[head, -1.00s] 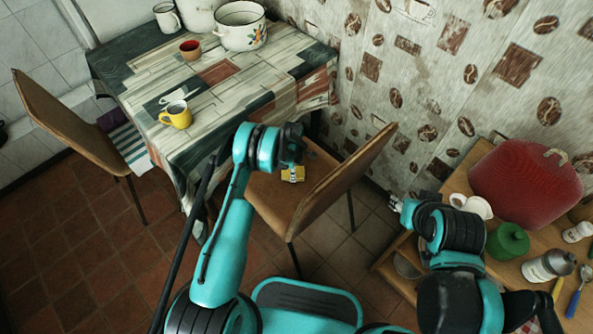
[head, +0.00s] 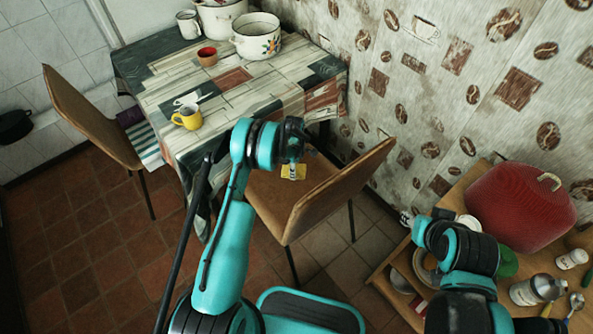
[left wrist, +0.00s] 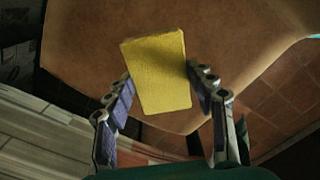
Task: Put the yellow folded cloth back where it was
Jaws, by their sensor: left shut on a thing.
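The yellow folded cloth (head: 293,172) is a small flat block. It shows large in the left wrist view (left wrist: 157,72), over the brown chair seat (left wrist: 230,35). My left gripper (head: 293,163) is shut on it, with one finger at each side edge; the fingers also show in the left wrist view (left wrist: 160,80). How high the cloth is above the seat is hard to tell. My right gripper (head: 406,218) is by the left edge of the wooden side table, small and partly hidden by its arm, so its jaws cannot be read.
The chair (head: 345,190) stands by the wall, its backrest right of my left gripper. The dining table (head: 170,92) holds a yellow mug (head: 188,119), a red-brown cup (head: 208,57) and enamel pots (head: 256,38). The side table (head: 470,182) carries a red bread box (head: 520,207) and bottles.

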